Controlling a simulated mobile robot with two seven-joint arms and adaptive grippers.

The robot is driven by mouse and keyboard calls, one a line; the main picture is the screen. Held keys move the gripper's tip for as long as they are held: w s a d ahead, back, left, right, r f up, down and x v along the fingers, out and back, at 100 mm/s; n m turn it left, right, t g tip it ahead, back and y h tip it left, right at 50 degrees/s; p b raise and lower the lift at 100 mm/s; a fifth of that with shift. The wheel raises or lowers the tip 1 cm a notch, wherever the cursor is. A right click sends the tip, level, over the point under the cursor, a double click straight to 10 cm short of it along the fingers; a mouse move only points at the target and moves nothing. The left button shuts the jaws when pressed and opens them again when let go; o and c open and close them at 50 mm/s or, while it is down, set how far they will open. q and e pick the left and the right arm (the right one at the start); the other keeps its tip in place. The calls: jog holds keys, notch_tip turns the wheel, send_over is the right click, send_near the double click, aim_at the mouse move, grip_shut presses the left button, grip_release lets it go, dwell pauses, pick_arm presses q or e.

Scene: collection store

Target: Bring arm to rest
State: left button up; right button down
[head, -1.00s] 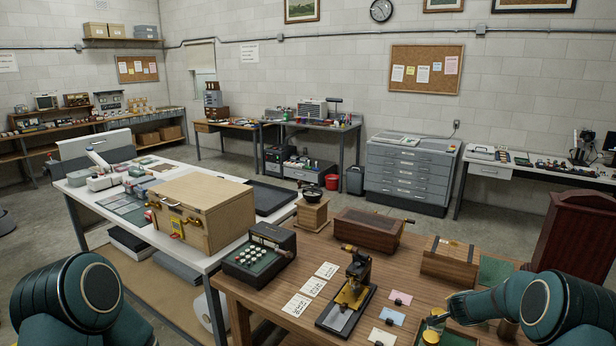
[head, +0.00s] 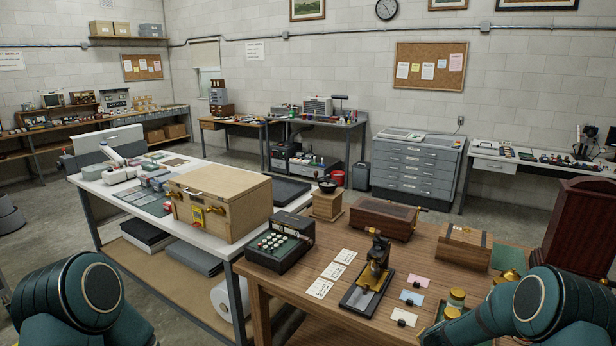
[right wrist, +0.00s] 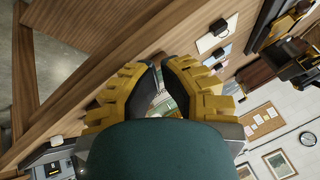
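My right arm (head: 530,300) is bent at the lower right of the head view, over the front right corner of the wooden table (head: 300,295). Its gripper is outside that view. In the right wrist view my right gripper (right wrist: 160,68) has yellow fingers with dark pads. The tips lean close together with a narrow gap, and nothing is seen held between them. My left arm (head: 75,300) is folded at the lower left of the head view, and its gripper is not seen.
A white table (head: 110,190) with a large case (head: 220,205) stands left.

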jog(key=s+a+f+n+g+y+b, duration=0.1)
jog(key=s+a+f+n+y+b, duration=0.1)
jog(key=s+a, duration=0.6)
jog(key=s+a+f+n+g+y+b, duration=0.2)
jog(key=s+a+f+n, duration=0.2)
jog(key=s+a, duration=0.3)
jog(key=s+a+f+n+g+y+b, duration=0.2)
jog(key=s+a, duration=0.6)
jog(key=s, duration=0.6)
notch_tip(320, 180, down, 2)
jog(key=shift+s+a+f+n, duration=0.15)
jog(key=shift+s+a+n, duration=0.25)
jog(key=shift+n, duration=0.1)
